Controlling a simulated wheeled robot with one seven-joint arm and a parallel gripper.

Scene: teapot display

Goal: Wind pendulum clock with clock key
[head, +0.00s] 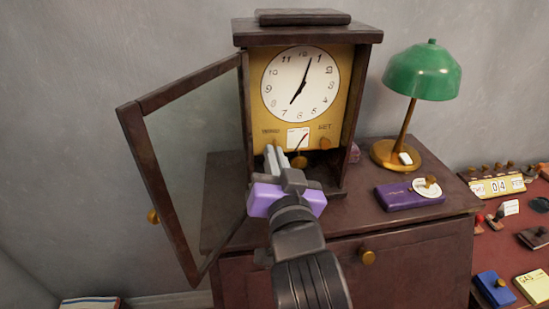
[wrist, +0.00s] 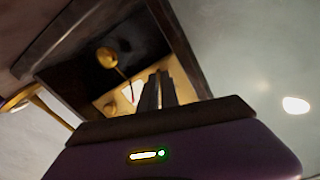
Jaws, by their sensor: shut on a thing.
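The pendulum clock (head: 372,38) stands on the cabinet with its glass door (head: 187,82) swung open to the left. Its white dial (head: 300,84) sits on a gold panel, with a small white sub-dial (head: 298,139) below. A gold pendulum bob (head: 299,161) shows under that; it also shows in the wrist view (wrist: 107,57). My gripper (head: 274,157) is at the lower left of the clock's open front, its fingers pointing into the case. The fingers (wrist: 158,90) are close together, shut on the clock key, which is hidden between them.
The open door frame stands close on the left of my gripper. The dark cabinet (head: 435,225) carries a green lamp (head: 422,72) and a purple box (head: 408,196) to the right. A red table at far right holds a date display (head: 497,186) and several small items.

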